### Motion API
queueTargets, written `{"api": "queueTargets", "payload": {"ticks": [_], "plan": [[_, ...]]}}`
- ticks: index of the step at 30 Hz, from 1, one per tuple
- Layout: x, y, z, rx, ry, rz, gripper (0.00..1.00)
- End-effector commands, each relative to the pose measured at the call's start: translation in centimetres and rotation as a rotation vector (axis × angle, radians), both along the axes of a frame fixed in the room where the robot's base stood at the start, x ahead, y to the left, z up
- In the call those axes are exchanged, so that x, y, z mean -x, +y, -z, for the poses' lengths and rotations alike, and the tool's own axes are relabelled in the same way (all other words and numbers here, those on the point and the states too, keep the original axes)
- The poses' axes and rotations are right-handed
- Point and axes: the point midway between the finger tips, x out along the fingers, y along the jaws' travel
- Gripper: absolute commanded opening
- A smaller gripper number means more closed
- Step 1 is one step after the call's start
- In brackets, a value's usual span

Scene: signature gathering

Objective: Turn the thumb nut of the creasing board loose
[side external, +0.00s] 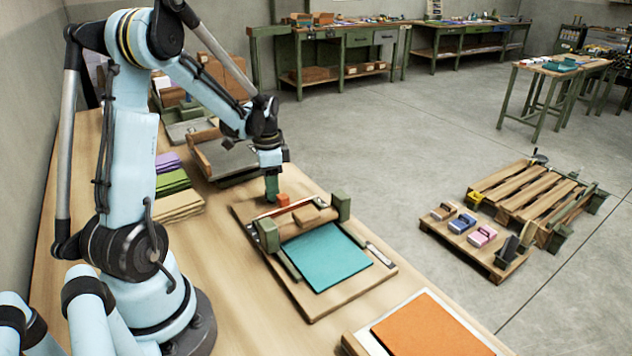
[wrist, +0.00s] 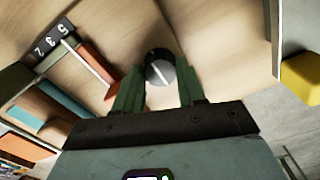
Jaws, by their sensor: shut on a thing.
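The creasing board (side external: 325,308) lies on the wooden bench with a teal sheet (side external: 326,257) on it and a wooden bar between two green end blocks. My gripper (side external: 272,196) points down at the board's far edge, beside an orange block (side external: 283,200). In the wrist view my gripper's green fingers are shut on a dark round knob with a pale line across its top, which I take to be the thumb nut (wrist: 157,66). In the side view the nut is hidden or too small to make out.
A dark numbered scale (wrist: 52,42) shows at upper left in the wrist view. Folded stacks in purple, green and tan (side external: 176,208) lie left of the board. A grey tray-like board (side external: 235,160) lies behind my gripper. An orange sheet (side external: 430,327) lies at the front right.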

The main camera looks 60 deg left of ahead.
Motion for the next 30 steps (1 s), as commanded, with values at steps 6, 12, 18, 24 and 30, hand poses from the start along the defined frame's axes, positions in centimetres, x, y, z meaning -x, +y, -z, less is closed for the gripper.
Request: {"api": "queueTargets", "payload": {"ticks": [6,12,18,24,30], "plan": [[0.04,-0.05,-0.05,0.004,0.002,-0.077,0.09],[0.05,-0.05,-0.07,0.003,0.003,-0.224,0.09],[0.06,-0.05,-0.08,0.003,0.003,-0.411,0.09],[0.08,-0.07,-0.09,0.003,0.004,-0.601,0.09],[0.08,-0.08,-0.09,0.003,0.005,-0.791,0.09]]}}
